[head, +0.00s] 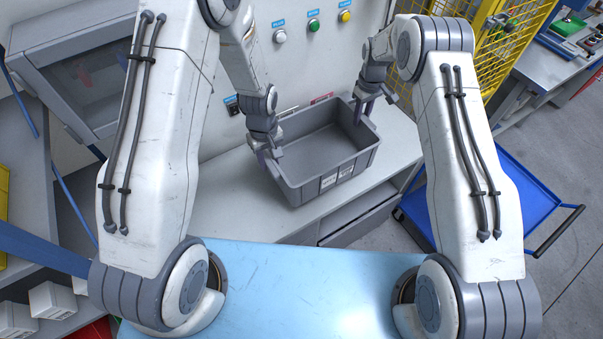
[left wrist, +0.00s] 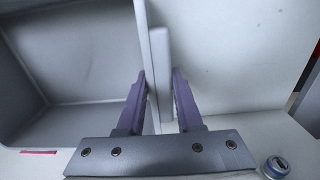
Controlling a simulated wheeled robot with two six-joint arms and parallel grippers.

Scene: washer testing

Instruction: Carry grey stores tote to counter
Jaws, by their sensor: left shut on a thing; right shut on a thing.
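The grey stores tote (head: 340,180) is at the middle of the head view, over the pale counter (head: 228,205) beside the wall panel. It looks empty and roughly level, with small white labels on its front wall. I cannot tell whether its base touches the counter. My left gripper (head: 268,158) is shut on the tote's left rim. In the left wrist view its purple fingers (left wrist: 160,100) stand on either side of the tote wall (left wrist: 160,55). My right gripper (head: 363,108) is shut on the rim at the tote's far right side.
A blue cart (head: 505,190) stands on the floor to the right. A yellow mesh guard (head: 500,50) rises behind it. A grey cabinet (head: 75,60) is at the left. The counter left of the tote is clear.

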